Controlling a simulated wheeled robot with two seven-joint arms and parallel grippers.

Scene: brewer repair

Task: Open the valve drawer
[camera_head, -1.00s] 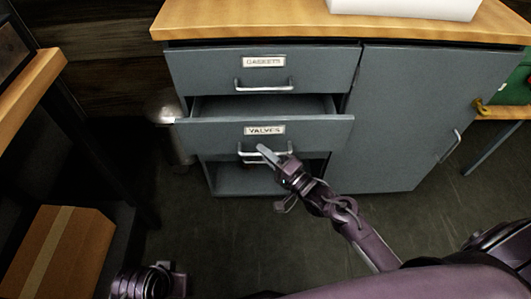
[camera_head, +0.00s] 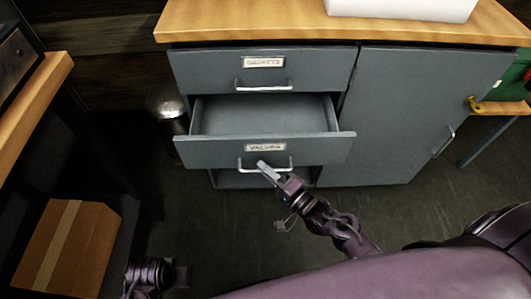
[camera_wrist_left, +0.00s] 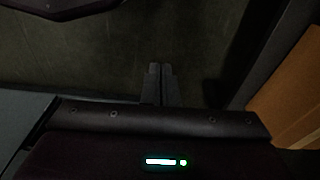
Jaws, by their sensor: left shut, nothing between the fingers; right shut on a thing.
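The valve drawer (camera_head: 264,149), a grey front with a "VALVES" label, stands well out from the cabinet. The part of its inside that shows (camera_head: 262,115) looks empty. My right gripper (camera_head: 268,171) is at the drawer's bar handle (camera_head: 248,166) and shut on it, reaching in from the lower right. My left gripper is low at the left of the head view (camera_head: 180,277). In the left wrist view its two fingers (camera_wrist_left: 160,72) are together with nothing between them, over dark floor, away from the drawer.
The gasket drawer (camera_head: 263,72) above is shut. A cabinet door (camera_head: 415,120) is shut at the right. A cardboard box (camera_head: 68,248) lies at the lower left near a wooden-topped bench (camera_head: 38,95). A metal bin (camera_head: 171,117) stands left of the cabinet. Floor before the drawer is clear.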

